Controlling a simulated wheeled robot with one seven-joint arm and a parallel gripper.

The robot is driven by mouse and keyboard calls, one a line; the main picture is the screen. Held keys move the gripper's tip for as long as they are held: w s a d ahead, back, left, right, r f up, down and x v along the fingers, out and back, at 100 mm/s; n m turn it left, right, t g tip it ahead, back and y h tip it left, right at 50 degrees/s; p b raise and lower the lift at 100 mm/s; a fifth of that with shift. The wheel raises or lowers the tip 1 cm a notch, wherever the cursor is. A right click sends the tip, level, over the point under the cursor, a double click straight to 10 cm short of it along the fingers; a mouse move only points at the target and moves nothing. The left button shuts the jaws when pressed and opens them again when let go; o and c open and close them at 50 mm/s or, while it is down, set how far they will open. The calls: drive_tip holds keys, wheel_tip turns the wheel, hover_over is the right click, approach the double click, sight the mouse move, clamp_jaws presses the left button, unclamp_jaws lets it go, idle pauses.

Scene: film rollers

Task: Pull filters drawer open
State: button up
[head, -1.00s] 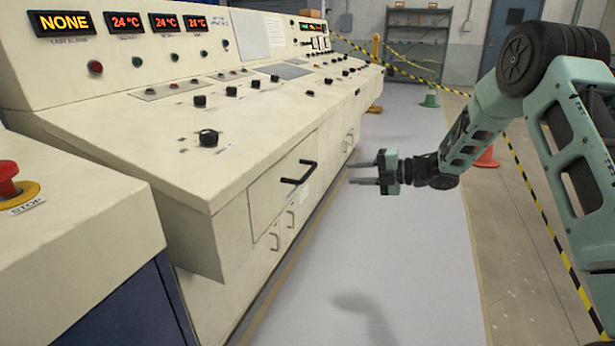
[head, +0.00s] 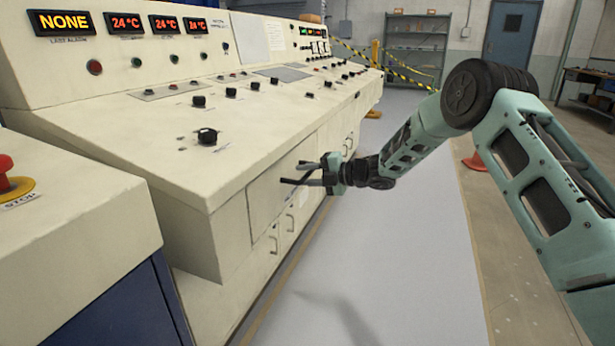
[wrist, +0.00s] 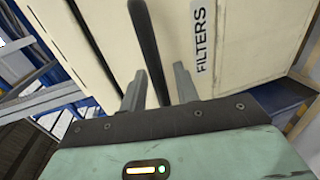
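The filters drawer (head: 264,196) is a cream front panel in the side of the control desk and looks flush with it in the head view. A "FILTERS" label (wrist: 202,40) shows on the cream front in the wrist view. Its handle is a black bar (wrist: 145,40), and part of it shows in the head view (head: 290,181). My gripper (head: 307,173) is at the handle. In the wrist view its two grey fingers (wrist: 159,82) are apart, one on each side of the bar, with gaps visible. Part of the handle is hidden by the gripper in the head view.
The control desk (head: 180,190) fills the left side, with knobs on top. Lower cabinet doors with handles (head: 273,245) sit below the drawer. The grey floor (head: 400,270) beside the desk is clear. An orange cone (head: 476,161) stands behind my arm.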

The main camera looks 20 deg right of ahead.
clamp_jaws()
drive_tip(key=f+v, duration=0.3)
drive_tip(key=v, duration=1.1)
drive_tip(key=d+f+v, duration=0.1)
drive_tip(key=f+v, duration=0.1)
drive_tip(key=v, duration=1.2)
drive_tip(key=shift+s+f, duration=0.35)
drive_tip(key=shift+f, duration=0.05)
unclamp_jaws()
drive_tip(key=shift+d, duration=0.1)
drive_tip(key=p+v, duration=0.2)
drive_tip(key=v, duration=1.5)
